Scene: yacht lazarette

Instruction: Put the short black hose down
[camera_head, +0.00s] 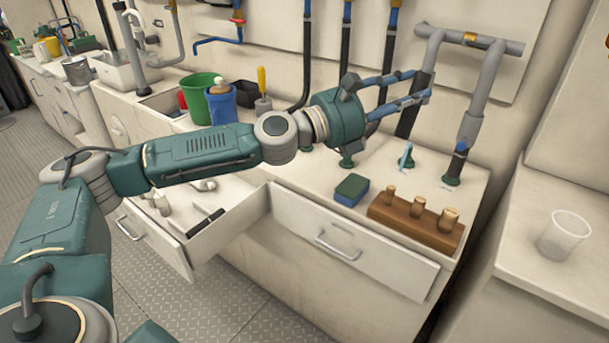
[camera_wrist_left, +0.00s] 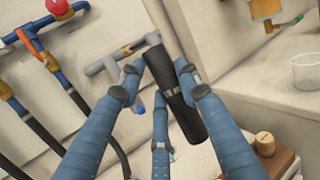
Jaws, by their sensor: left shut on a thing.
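The short black hose (camera_wrist_left: 182,100) is a dark tube with a metal clamp round its middle. In the left wrist view it is tilted between the blue fingers of my left gripper (camera_wrist_left: 160,88). In the head view my left gripper (camera_head: 418,88) is shut on it, and the hose (camera_head: 408,120) hangs below the fingers above the counter, in front of the wall. The fingers hide part of the hose. I cannot tell whether its lower end touches the counter. My right gripper is not in view.
A grey pipe arch (camera_head: 487,82) stands just right of the hose. On the counter are a blue-green sponge (camera_head: 351,190), a wooden block with pegs (camera_head: 415,222) and a light-blue item (camera_head: 405,157). A drawer (camera_head: 236,222) stands open. A clear cup (camera_head: 565,236) sits at right.

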